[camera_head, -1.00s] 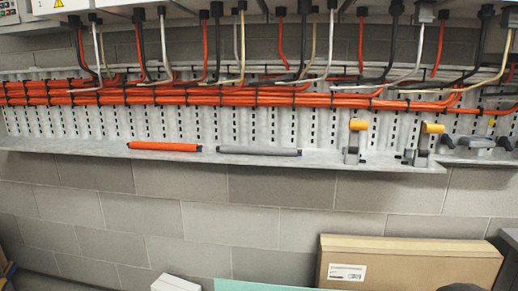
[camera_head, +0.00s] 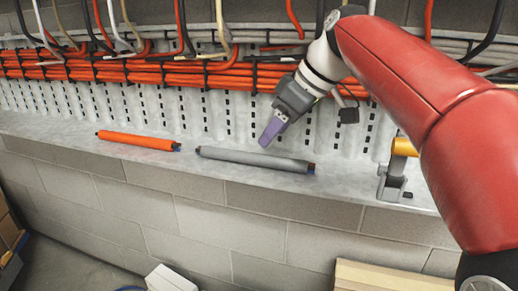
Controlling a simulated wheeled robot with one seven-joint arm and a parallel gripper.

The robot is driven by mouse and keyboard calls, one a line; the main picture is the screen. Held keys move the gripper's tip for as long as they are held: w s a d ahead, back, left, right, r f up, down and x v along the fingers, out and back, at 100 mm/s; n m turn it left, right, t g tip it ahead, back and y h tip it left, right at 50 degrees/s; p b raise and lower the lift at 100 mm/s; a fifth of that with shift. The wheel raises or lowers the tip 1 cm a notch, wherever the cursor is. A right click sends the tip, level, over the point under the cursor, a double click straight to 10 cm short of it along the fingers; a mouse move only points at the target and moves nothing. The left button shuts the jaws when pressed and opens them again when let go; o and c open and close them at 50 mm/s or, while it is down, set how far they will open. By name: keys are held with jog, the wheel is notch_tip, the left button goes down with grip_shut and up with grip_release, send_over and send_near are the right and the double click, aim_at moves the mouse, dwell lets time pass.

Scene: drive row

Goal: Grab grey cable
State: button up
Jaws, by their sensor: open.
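The grey cable (camera_head: 252,159) is a short straight piece with dark ends, lying on the ledge in the middle of the head view. My gripper (camera_head: 268,141) reaches in from the right with purple fingertips pointing down and left. The fingertips appear just above and behind the grey cable, near its middle. They look apart from it, though the exact gap is hard to judge. The gripper is open and nothing shows between its fingers. No part of the grey cable is clearly hidden.
An orange cable (camera_head: 138,140) lies on the ledge (camera_head: 60,127) to the left. A yellow-handled grey clamp (camera_head: 397,170) stands on the right, partly behind my red arm. Bundled orange cables (camera_head: 130,70) run along the perforated wall behind. A white box (camera_head: 170,279) and a cardboard box (camera_head: 375,278) sit below.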

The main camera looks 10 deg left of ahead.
aim_at(257, 154)
jog(key=x, duration=0.7)
jog(key=shift+s+a+f+b, duration=0.1)
jog(key=shift+s+a+b, duration=0.1)
jog(key=shift+b, duration=0.1)
grip_shut()
